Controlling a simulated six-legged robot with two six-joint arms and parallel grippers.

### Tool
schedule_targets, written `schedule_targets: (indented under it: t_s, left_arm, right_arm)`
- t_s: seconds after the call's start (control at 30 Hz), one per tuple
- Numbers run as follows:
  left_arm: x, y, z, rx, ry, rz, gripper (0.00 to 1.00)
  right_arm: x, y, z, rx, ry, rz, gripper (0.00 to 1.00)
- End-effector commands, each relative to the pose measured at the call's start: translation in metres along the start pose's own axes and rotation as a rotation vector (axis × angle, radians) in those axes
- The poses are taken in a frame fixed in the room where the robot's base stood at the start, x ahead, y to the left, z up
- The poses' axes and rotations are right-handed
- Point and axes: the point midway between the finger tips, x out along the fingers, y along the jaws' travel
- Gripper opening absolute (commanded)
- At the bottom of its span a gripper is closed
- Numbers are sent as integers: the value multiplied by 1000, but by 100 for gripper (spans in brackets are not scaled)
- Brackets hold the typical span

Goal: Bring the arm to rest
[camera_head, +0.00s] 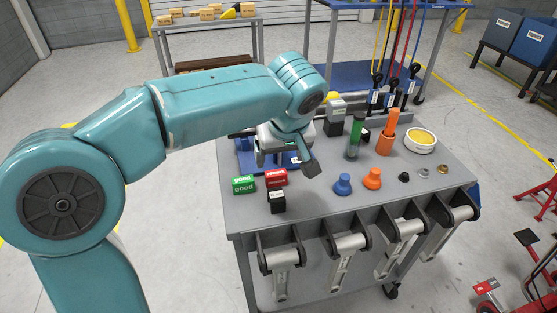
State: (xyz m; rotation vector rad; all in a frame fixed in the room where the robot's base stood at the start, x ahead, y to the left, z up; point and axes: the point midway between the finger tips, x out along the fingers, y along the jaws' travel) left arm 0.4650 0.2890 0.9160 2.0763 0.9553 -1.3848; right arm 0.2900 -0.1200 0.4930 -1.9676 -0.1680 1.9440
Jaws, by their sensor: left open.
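My left arm comes in from the left, teal, and reaches over the left part of the grey workbench (318,207). My left gripper (285,160) hangs at its end, open, above the back left of the bench top. Nothing shows between its fingers. Below it, a green block marked "good" (243,184), a red block (276,178) and a black-and-white block (277,201) stand on the bench, apart from the fingers as far as I can tell. A blue fixture (243,159) behind the gripper is partly hidden. My right gripper is not in view.
On the bench are a blue knob (343,184), an orange knob (373,178), a green cylinder (355,136), an orange container (387,138) and a round white dish (420,140). Grey clamp brackets (346,243) hang from the front edge. A shelf with boxes (205,17) stands behind.

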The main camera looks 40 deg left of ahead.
Motion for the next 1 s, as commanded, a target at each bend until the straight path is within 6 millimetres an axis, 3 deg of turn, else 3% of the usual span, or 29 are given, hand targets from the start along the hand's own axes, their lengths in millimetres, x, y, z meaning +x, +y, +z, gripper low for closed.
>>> schedule_targets:
  t_s: [0.03, 0.2, 1.0]
  left_arm:
    - [-10, 1, -1, 1, 1, 3, 80]
    - [-22, 0, 0, 0, -1, 1, 80]
    - [-23, -1, 2, -1, 0, 0, 80]
  right_arm:
    - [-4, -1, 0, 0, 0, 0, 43]
    - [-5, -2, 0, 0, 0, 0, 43]
    - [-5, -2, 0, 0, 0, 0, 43]
